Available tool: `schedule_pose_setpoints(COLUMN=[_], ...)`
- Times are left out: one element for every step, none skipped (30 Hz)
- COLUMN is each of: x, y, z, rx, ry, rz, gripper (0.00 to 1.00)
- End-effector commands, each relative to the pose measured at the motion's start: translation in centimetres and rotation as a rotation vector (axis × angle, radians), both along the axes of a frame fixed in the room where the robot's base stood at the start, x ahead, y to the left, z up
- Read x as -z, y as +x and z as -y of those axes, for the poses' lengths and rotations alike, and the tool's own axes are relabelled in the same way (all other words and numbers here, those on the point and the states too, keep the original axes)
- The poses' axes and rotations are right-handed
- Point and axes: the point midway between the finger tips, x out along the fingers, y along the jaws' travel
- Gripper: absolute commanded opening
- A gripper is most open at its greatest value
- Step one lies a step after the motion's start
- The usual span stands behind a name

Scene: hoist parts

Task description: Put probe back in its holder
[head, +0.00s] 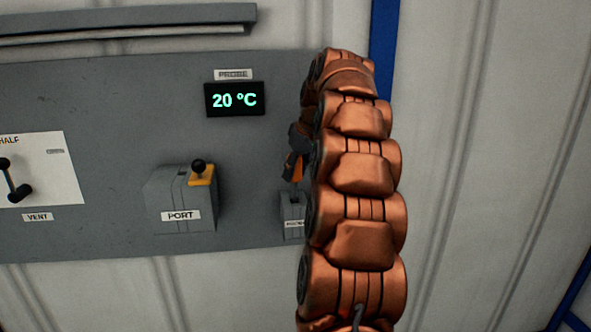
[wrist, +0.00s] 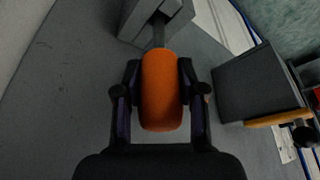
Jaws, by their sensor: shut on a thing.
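The probe has an orange handle (wrist: 161,92) and a dark shaft (wrist: 159,33). My gripper (wrist: 158,72) is shut on the handle, one dark finger on each side. The shaft points at the grey holder (wrist: 133,18) and meets its block at the top of the wrist view. I cannot tell how deep the shaft sits in it. In the head view, a bit of the orange handle (head: 289,165) shows left of my copper arm, above the holder (head: 291,208). My arm hides the holder's right side and part of its label.
A grey PORT box (head: 181,205) with a yellow lever (head: 201,176) stands left of the holder; the box also shows at right in the wrist view (wrist: 252,85). A display (head: 235,99) reads 20 °C. A VENT lever (head: 12,183) is far left.

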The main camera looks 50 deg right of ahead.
Motion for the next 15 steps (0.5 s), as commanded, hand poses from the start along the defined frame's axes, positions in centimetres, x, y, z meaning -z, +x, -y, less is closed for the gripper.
schedule_pose_setpoints(x=[0.2, 0.3, 0.4, 0.5, 0.6, 0.7, 0.8, 0.9, 1.0, 1.1, 1.2, 1.3, 1.4, 1.4, 1.6], y=[0.0, 0.0, 0.0, 0.0, 0.0, 0.0, 0.0, 0.0, 0.0, 0.0, 0.0, 0.0, 0.0, 0.0, 0.0], z=[0.0, 0.0, 0.0, 0.0, 0.0, 0.0, 0.0, 0.0, 0.0, 0.0, 0.0, 0.0, 0.0, 0.0, 0.0], rx=[0.0, 0.0, 0.0, 0.0, 0.0, 0.0, -0.001, -0.001, 0.0, 0.0, -0.001, 0.0, 0.0, -0.001, 0.0], ry=[0.0, 0.0, 0.0, 0.0, 0.0, 0.0, 0.0, 0.0, 0.0, 0.0, 0.0, 0.0, 0.0, 0.0, 0.0], rz=[0.0, 0.0, 0.0, 0.0, 0.0, 0.0, 0.0, 0.0, 0.0, 0.0, 0.0, 0.0, 0.0, 0.0, 0.0], gripper=[0.0, 0.0, 0.0, 0.0, 0.0, 0.0, 0.0, 0.0, 0.0, 0.0, 0.0, 0.0, 0.0, 0.0, 0.0])
